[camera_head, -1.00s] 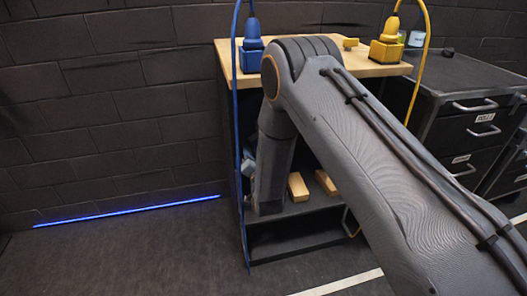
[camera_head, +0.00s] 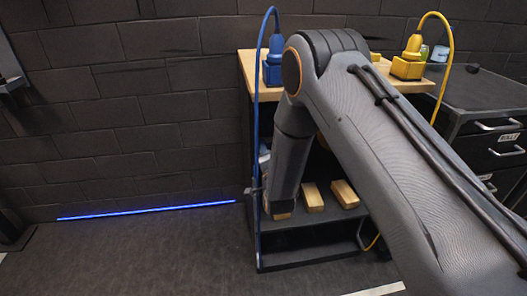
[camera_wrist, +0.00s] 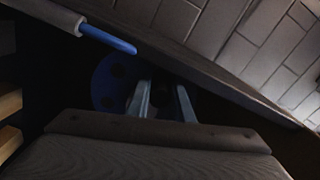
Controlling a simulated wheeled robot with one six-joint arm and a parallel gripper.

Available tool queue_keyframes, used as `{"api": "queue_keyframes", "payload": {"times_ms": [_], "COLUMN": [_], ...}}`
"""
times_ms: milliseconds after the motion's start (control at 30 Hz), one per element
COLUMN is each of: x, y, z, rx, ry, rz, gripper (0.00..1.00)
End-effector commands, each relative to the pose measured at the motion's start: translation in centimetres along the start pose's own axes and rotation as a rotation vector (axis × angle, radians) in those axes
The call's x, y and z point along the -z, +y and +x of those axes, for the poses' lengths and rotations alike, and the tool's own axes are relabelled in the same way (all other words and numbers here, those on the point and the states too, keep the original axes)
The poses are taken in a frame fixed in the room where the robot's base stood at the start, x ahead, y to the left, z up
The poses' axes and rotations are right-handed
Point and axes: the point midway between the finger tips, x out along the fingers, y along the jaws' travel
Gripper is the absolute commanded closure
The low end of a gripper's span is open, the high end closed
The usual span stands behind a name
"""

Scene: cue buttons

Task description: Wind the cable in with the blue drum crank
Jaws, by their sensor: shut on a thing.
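In the wrist view, a blue drum disc (camera_wrist: 108,72) with dark holes sits in shadow behind my fingers. My gripper (camera_wrist: 162,95) shows there as two grey fingers with a dark gap, right of the disc's middle. It is shut on the crank, but the gripped part is too dark to make out. A blue rod (camera_wrist: 108,39) sticks out of a pale grey sleeve above the disc. In the head view, a blue cable (camera_head: 257,120) loops from a blue plug block (camera_head: 272,70) down the bench's left side. My arm hides most of the lower shelf's left part.
A yellow block (camera_head: 407,68) with a yellow cable (camera_head: 449,60) stands on the wooden bench top (camera_head: 395,83). Wooden blocks (camera_head: 313,197) lie on the lower shelf. A dark drawer cabinet (camera_head: 495,145) stands right. The floor (camera_head: 150,250) at left is clear.

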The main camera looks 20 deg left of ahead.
Motion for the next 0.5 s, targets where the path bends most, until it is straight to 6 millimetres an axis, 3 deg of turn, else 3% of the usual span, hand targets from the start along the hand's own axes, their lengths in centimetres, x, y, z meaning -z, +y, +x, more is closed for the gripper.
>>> {"api": "queue_keyframes", "payload": {"times_ms": [400,433,500], "x": [0.15,0.15,0.16], "y": [-0.49,-0.50,-0.47], "z": [0.16,0.16,0.16], "rx": [0.009,0.009,0.008], "ry": [0.003,0.003,0.003], "rz": [-0.002,-0.002,-0.002], "gripper": [1.00,0.75,0.63]}}
